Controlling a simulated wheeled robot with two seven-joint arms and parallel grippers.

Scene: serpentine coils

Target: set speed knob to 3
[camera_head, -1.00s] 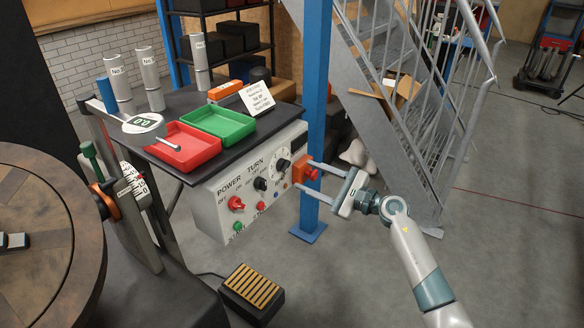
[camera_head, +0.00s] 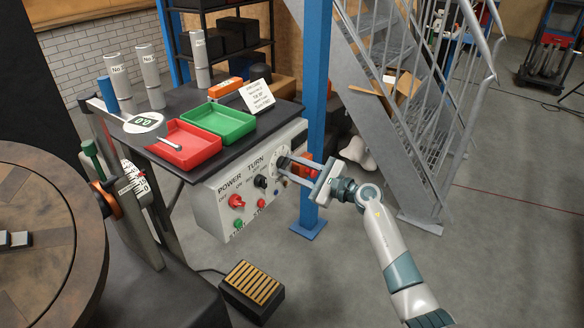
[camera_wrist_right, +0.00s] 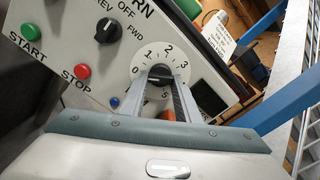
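The speed knob (camera_wrist_right: 159,75) is a black knob on a white dial numbered 0 to 5, at the right of the grey control panel (camera_head: 212,212). Its pointer is too small to read. My right gripper (camera_head: 283,167) is at the dial, coming from the right. In the right wrist view its two fingertips (camera_wrist_right: 162,77) lie either side of the knob and appear to close on it. The dial in the head view is partly hidden by the fingers. My left gripper is not in view.
Beside the dial are a black TURN switch (camera_wrist_right: 108,31), a green START button (camera_wrist_right: 30,31), a red STOP button (camera_wrist_right: 82,71) and a small blue button (camera_wrist_right: 115,102). A blue post (camera_head: 316,110) stands close behind the gripper. Red (camera_head: 185,158) and green (camera_head: 226,133) trays sit above.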

